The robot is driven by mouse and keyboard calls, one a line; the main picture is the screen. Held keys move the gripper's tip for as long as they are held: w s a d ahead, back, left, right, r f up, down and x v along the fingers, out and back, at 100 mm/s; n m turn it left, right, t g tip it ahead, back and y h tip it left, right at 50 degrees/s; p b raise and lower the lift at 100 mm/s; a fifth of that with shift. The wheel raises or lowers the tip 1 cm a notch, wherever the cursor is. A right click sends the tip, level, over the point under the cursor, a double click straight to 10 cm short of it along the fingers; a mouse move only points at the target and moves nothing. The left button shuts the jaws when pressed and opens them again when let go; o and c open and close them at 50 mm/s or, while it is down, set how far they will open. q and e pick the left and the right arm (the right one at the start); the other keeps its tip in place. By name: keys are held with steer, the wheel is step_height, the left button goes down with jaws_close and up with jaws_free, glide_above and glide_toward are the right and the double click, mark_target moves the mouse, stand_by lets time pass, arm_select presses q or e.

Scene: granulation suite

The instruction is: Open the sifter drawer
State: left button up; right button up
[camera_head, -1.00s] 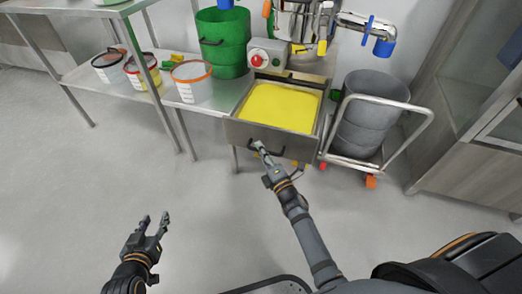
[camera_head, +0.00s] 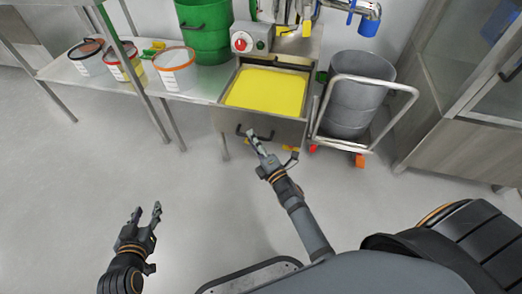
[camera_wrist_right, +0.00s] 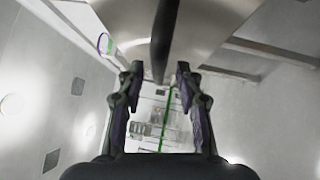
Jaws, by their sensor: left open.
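The sifter drawer (camera_head: 230,121) is a steel box standing out from under the sifter, with yellow powder (camera_head: 268,90) inside. Its dark handle (camera_head: 268,136) is on the front face. My right gripper (camera_head: 252,139) is at the handle in the head view. In the right wrist view, the fingers of my right gripper (camera_wrist_right: 155,78) are apart, with the dark handle bar (camera_wrist_right: 165,35) in line with the gap between them. I cannot tell whether they touch it. My left gripper (camera_head: 146,212) is open and empty over the floor, away from the drawer.
A bench (camera_head: 205,88) at the left holds white tubs (camera_head: 175,76) and a green bucket (camera_head: 206,35). A trolley (camera_head: 378,150) with a grey drum (camera_head: 350,110) stands close to the drawer's right. A control box (camera_head: 252,38) is above. The floor in front is clear.

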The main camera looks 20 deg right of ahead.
steer(key=v, duration=0.9)
steer(key=shift+s, duration=0.3)
